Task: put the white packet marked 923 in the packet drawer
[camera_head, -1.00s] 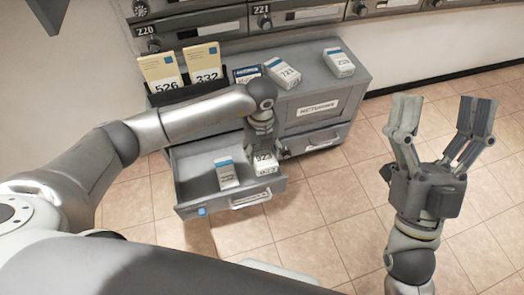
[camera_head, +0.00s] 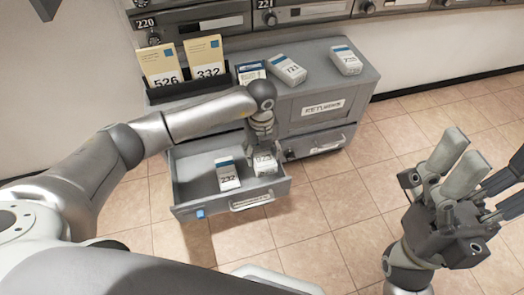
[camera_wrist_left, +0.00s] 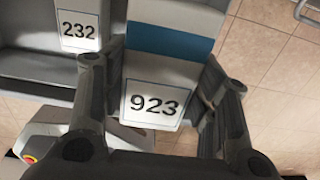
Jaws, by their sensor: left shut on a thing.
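The white packet marked 923 (camera_head: 265,164) is at the right end of the open drawer (camera_head: 184,203). In the left wrist view the packet (camera_wrist_left: 153,104) shows its number and a blue band. My left gripper (camera_head: 263,147) points down and is shut on the packet, with a finger on either side in the left wrist view (camera_wrist_left: 160,80). I cannot tell whether the packet touches the drawer floor. A packet marked 232 (camera_head: 227,175) lies in the drawer to the left. My right gripper (camera_head: 482,172) is open and empty, above the floor at the right.
The grey cabinet top (camera_head: 310,84) holds a white packet (camera_head: 287,69), another packet (camera_head: 345,60) and a black holder with yellow envelopes marked 526 (camera_head: 161,66) and 332 (camera_head: 204,57). A second, shut drawer (camera_head: 318,143) is at the right. Mailboxes (camera_head: 300,18) line the wall. Tiled floor is clear.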

